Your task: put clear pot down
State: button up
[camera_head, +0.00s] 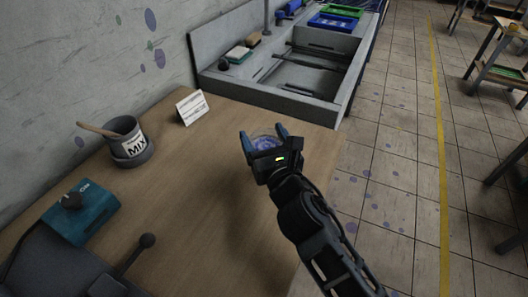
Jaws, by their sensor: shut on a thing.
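My gripper (264,143) is shut on the clear pot (267,142), a small see-through pot with something blue-purple showing in it. The pot sits between the two blue-tipped fingers, over the right part of the wooden table (205,185). The gripper's body hides the near side of the pot. I cannot tell whether the pot's base touches the table or is held above it.
A dark pot marked MIX (127,139), with a wooden stick, stands at the left. A white card (192,107) stands near the back. A teal box with a knob (81,212) is at the front left. A grey sink (300,75) adjoins the table's back. The table's middle is clear.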

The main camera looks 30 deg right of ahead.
aim_at(262, 145)
jog(key=shift+f+b, duration=0.95)
jog(key=shift+f, duration=0.85)
jog(key=shift+f, duration=0.1)
jog(key=o, duration=1.2)
jog(key=shift+f, duration=0.1)
jog(key=shift+o, duration=0.2)
jog(key=s, duration=0.3)
jog(key=s+a+b, duration=0.1)
jog(key=s, duration=0.3)
jog(key=s+b, duration=0.1)
jog(key=s, duration=0.2)
jog(key=shift+s+a, duration=0.45)
jog(key=shift+s, duration=0.5)
